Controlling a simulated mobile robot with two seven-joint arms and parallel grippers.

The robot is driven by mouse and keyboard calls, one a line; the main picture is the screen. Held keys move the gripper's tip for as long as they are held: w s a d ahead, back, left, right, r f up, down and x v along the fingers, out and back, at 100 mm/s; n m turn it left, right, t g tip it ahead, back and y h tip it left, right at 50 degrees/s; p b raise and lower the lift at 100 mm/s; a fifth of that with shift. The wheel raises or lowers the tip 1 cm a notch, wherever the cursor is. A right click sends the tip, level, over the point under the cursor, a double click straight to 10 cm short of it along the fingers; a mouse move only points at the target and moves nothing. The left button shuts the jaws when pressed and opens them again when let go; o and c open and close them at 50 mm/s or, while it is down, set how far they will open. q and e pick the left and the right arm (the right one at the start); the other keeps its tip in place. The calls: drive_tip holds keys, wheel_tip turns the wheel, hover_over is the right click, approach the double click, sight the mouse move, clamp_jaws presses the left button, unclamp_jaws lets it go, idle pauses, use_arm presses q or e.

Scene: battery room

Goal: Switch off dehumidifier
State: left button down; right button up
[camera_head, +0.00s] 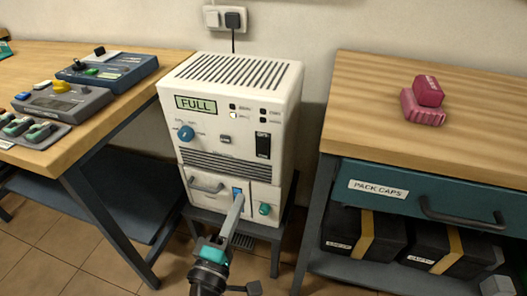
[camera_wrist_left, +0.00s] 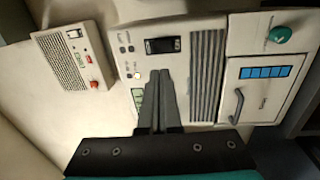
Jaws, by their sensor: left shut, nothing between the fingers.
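The white dehumidifier (camera_head: 235,100) stands on a low dark stand between two benches. Its display (camera_head: 196,104) reads FULL. A blue dial (camera_head: 186,132) is on the left of its front, and a black rocker switch (camera_head: 263,145) is on the right. The rocker also shows in the left wrist view (camera_wrist_left: 162,45). My left gripper (camera_head: 238,197) is shut and empty, in front of the lower front of the machine in the head view. In the left wrist view its fingers (camera_wrist_left: 160,76) point toward the panel just below the rocker and hide part of it; contact cannot be told. My right gripper is not seen.
The left bench (camera_head: 130,105) holds control boxes. The right bench (camera_head: 350,110) has a pink block stack (camera_head: 425,97) and a teal PACK CAPS drawer (camera_head: 400,190). A lower tank front with a handle (camera_head: 206,186) and a green knob (camera_head: 264,209) sit below the grille.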

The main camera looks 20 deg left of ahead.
use_arm(q)
drive_tip(key=shift+w+r, duration=0.1)
drive_tip(key=shift+r, duration=0.15)
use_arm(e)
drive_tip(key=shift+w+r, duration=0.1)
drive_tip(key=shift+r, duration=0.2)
use_arm(q)
drive_tip(key=shift+w, duration=0.1)
drive_tip(key=b, duration=0.1)
approach(262, 145)
drive_tip(key=w, duration=0.5)
drive_tip(key=shift+w+r, duration=0.2)
drive_tip(key=shift+w, duration=0.05)
drive_tip(key=shift+w+r, duration=0.1)
drive_tip(key=shift+w, duration=0.55)
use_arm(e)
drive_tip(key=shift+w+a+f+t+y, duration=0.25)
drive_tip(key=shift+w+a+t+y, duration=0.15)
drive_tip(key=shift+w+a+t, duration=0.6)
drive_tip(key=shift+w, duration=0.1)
